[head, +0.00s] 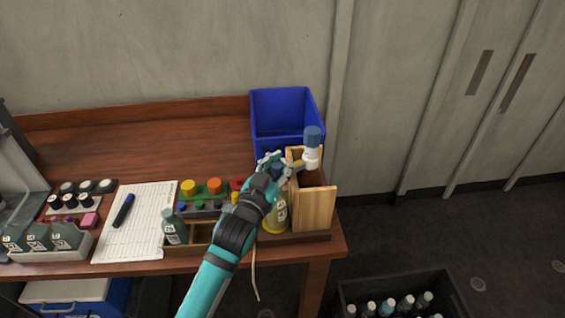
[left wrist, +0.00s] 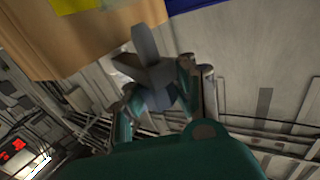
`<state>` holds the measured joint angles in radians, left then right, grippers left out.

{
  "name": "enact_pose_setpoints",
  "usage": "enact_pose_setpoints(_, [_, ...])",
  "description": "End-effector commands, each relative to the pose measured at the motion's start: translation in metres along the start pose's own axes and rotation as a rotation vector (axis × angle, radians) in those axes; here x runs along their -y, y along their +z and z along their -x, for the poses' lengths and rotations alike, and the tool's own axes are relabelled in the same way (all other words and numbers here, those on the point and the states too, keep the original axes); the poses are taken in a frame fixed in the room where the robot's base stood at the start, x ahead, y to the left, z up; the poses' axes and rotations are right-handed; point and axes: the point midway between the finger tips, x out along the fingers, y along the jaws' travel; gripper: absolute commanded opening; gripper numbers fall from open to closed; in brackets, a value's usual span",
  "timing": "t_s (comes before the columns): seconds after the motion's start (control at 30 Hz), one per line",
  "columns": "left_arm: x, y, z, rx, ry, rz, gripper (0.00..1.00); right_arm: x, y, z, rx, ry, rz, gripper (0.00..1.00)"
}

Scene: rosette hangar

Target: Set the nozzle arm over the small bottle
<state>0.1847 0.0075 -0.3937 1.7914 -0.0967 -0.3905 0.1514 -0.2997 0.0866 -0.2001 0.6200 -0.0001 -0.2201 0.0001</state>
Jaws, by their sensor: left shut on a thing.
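My left gripper (head: 286,163) is above the right end of the bench, beside an upright wooden holder (head: 315,208). It is shut on a grey bar-like piece (left wrist: 150,62), probably the nozzle arm, which sticks out between the fingertips in the left wrist view. In the head view the hand mostly hides this piece. A white bottle with a blue cap (head: 312,148) shows just right of the fingertips, above the holder; contact is unclear. A yellow bottle (head: 276,218) stands under my wrist, partly hidden. A small grey-green bottle (head: 174,229) stands at the left end of a compartmented wooden tray (head: 200,237). My right gripper is out of view.
A blue bin (head: 284,106) stands behind the gripper. Coloured caps (head: 213,187), a paper sheet (head: 138,225) with a marker (head: 122,211), and a rack of bottles (head: 50,247) lie left. A dark crate of bottles (head: 405,295) is on the floor at right.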

Motion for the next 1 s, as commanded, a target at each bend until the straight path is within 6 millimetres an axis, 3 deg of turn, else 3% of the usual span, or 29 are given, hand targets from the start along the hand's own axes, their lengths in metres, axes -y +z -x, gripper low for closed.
enact_pose_setpoints(0.03, [0.009, 0.007, 0.001, 0.016, -0.016, -0.009, 0.0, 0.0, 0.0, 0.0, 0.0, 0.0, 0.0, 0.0])
enact_pose_setpoints(0.57, [0.009, 0.008, 0.002, 0.017, -0.016, -0.009, 0.0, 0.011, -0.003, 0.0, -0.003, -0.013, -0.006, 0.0])
enact_pose_setpoints(0.6, [0.009, 0.008, 0.002, 0.017, -0.016, -0.009, 0.11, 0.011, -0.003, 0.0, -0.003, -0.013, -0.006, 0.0])
enact_pose_setpoints(0.9, [0.006, 0.005, 0.001, 0.011, -0.012, -0.005, 0.51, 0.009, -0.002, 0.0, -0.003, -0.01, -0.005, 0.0])
enact_pose_setpoints(1.0, [0.005, 0.004, 0.001, 0.008, -0.01, -0.003, 0.51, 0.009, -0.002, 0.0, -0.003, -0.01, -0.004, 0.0])
